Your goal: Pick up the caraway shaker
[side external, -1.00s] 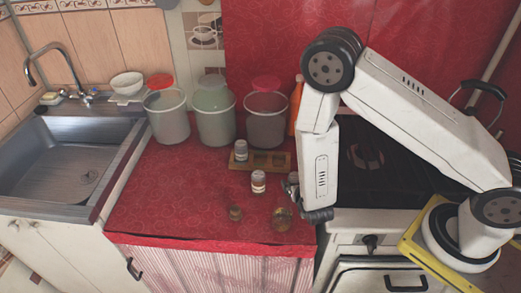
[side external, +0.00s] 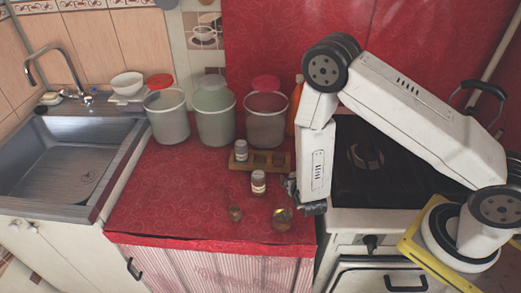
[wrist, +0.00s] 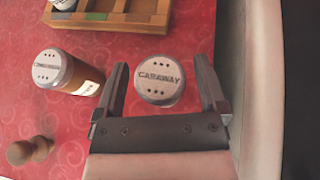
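The caraway shaker (wrist: 159,79) stands upright in the wrist view, its round metal lid reading CARAWAY. My gripper (wrist: 164,82) is open, with one finger on each side of the lid in that view and no clear contact. In the side view, my gripper (side external: 301,198) hangs over the right edge of the red counter. An amber jar with a pale lid (side external: 282,218) below it there looks like the caraway shaker, but its label cannot be read.
Another lidded shaker (wrist: 65,72) stands left of the caraway shaker. A small wooden item (wrist: 30,150) is at lower left. A wooden rack (side external: 237,165) holds one shaker (side external: 241,150). Large lidded canisters (side external: 214,120) stand behind; the stove (side external: 385,160) is at right.

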